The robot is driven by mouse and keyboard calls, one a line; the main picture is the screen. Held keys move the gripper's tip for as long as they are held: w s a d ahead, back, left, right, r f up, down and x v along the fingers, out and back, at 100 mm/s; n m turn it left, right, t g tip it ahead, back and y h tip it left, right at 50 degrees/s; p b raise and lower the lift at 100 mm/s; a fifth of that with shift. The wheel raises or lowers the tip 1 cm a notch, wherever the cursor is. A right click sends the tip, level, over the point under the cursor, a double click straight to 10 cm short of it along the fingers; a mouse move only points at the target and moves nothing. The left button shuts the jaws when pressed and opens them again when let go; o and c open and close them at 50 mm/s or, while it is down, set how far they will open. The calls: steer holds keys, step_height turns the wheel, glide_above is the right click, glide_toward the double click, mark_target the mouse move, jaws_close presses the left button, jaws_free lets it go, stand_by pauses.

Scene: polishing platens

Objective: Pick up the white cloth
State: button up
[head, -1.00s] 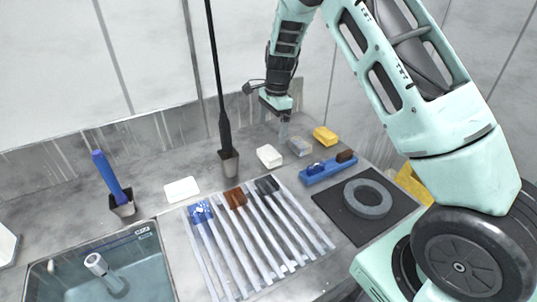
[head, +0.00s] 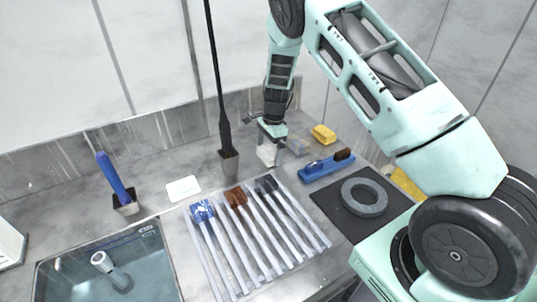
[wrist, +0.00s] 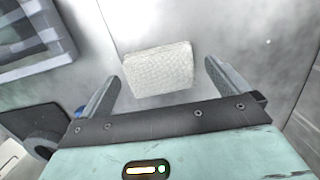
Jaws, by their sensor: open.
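The white cloth (head: 265,157) is a small folded, textured block lying on the grey counter behind the slatted rack. In the wrist view the cloth (wrist: 158,68) lies flat ahead of the jaws, across the space between the two fingers. My gripper (head: 276,151) is just above and beside it in the head view, pointing down, and hides part of it. In the wrist view my gripper (wrist: 162,74) is open, with one finger to each side of the cloth and nothing held. I cannot tell the exact height left above the counter.
A grey block (head: 299,148) and a yellow block (head: 323,134) sit to the right. A blue brush (head: 325,166) and a dark ring (head: 364,197) lie nearby. The slatted rack (head: 262,243) is in front.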

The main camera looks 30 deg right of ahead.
mark_target(269, 151)
steer(key=c, duration=0.9)
steer(key=shift+c, duration=0.2)
step_height(269, 151, up, 10)
steer(key=b, duration=0.2)
steer(key=shift+o, duration=0.4)
